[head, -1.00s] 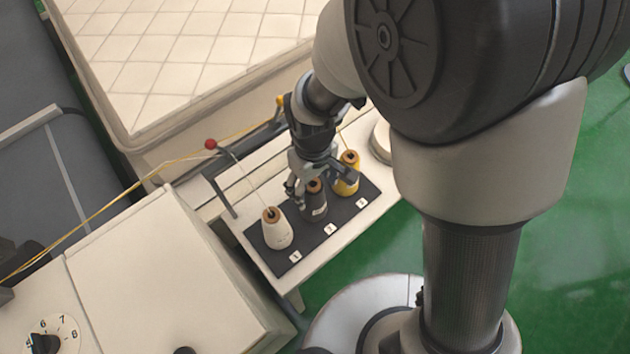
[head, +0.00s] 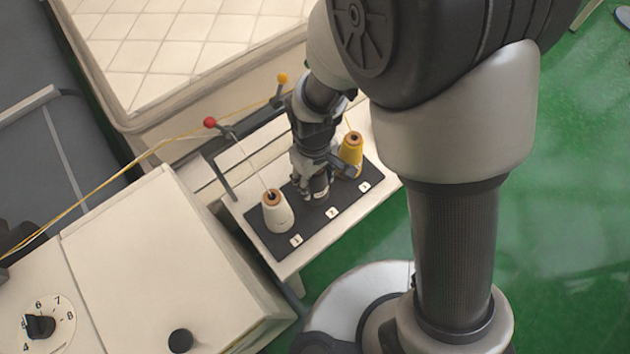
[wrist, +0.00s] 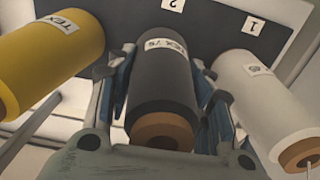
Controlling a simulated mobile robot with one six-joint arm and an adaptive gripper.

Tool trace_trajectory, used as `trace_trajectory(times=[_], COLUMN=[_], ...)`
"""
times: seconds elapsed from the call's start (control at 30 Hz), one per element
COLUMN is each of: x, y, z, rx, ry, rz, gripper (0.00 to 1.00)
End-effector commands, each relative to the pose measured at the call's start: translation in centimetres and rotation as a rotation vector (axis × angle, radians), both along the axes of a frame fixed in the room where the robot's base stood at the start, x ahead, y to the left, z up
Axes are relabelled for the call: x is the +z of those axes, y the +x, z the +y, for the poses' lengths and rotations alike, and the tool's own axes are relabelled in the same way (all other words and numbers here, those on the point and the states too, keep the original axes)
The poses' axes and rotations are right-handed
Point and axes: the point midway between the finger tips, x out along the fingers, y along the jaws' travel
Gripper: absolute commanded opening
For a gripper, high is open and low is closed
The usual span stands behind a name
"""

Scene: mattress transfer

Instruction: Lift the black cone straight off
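The black cone (wrist: 162,82) stands on the dark mat between the other two cones, with its brown top toward the wrist camera and a TEX label on its side. In the head view the black cone (head: 320,188) is partly hidden by my gripper (head: 314,190). In the wrist view the two fingers of my gripper (wrist: 164,85) lie close along the left and right sides of the black cone, with no clear gap. The gripper looks shut on it. The cone's base still appears to be on the mat.
A white cone (head: 278,213) and a yellow cone (head: 351,153) stand close on either side on the dark mat (head: 283,248). Threads run near them, one past a red ball (head: 210,123). A pale cabinet (head: 165,255) is left and a mattress (head: 190,45) behind.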

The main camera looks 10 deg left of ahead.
Motion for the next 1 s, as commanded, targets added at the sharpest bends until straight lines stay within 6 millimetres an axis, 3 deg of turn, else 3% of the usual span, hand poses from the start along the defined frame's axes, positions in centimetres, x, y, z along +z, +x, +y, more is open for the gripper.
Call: trace_trajectory(times=[0.47,0.77,1.0], x=[0.0,0.2,2.6], y=[0.0,0.0,0.1], z=[0.0,0.0,0.1], rx=[0.000,0.000,0.000], ry=[0.000,0.001,0.002], rz=[0.000,-0.001,-0.003], gripper=[0.12,0.12,0.12])
